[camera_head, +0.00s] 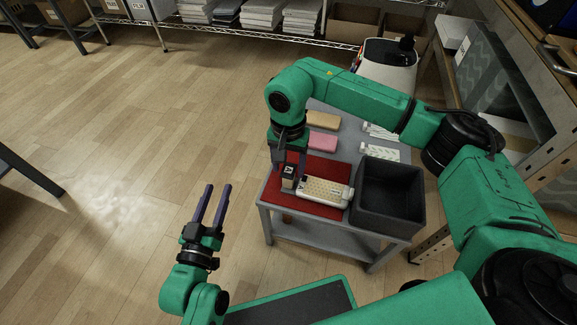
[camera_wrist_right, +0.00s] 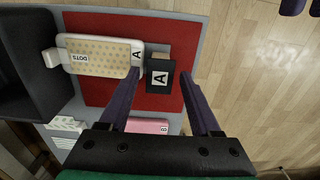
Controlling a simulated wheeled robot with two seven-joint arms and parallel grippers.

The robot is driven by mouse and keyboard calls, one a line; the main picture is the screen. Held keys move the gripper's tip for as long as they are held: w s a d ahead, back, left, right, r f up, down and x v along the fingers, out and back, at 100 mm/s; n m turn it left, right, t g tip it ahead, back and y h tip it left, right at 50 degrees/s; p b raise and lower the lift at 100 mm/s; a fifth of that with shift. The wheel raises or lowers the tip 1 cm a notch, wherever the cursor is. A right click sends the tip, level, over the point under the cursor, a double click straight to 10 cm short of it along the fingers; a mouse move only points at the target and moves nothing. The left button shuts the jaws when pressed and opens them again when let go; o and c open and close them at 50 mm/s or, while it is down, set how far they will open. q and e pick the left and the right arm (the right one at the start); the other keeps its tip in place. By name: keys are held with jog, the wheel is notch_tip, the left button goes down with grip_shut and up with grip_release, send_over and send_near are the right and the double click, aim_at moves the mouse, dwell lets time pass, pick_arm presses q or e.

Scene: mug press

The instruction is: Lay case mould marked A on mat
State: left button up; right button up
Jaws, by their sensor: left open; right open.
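A pale, rounded case mould marked A (camera_head: 325,189) lies flat, with a dotted panel reading "DOTS" on it. In the right wrist view the mould (camera_wrist_right: 100,56) lies mostly on the red mat (camera_wrist_right: 112,23), its left end reaching past the mat's edge over the grey table. A small dark block with a tan part, also marked A (camera_wrist_right: 160,77), is on the mat beside the mould's lettered end. My right gripper (camera_wrist_right: 160,73) is open, its fingers on either side of this block. My left gripper (camera_head: 218,187) is open and empty, left of the table above the floor.
A dark open bin (camera_head: 388,193) stands on the table right of the mat. Behind the mat lie a pink slab (camera_head: 322,142) marked B, an orange slab (camera_head: 322,120) and white slotted pieces (camera_head: 378,152). Shelving stands at the right.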

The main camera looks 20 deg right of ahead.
notch_tip(320, 180, up, 3)
jog(key=shift+r+p, duration=0.1)
jog(key=shift+p, duration=0.5)
notch_tip(320, 180, up, 3)
jog(key=shift+w+f+p, duration=0.1)
jog(key=shift+p, duration=0.6)
pick_arm(q)
jog(key=s+f+g+p, duration=0.1)
jog(key=s+f+g, duration=0.4)
jog(key=s+f, duration=0.4)
jog(key=shift+s+d+f+y, duration=0.2)
jog(key=shift+d+f+y, duration=0.1)
jog(key=shift+d, duration=0.1)
pick_arm(e)
notch_tip(320, 180, up, 4)
jog(key=shift+r, duration=0.1)
pick_arm(q)
jog(key=shift+s, duration=0.1)
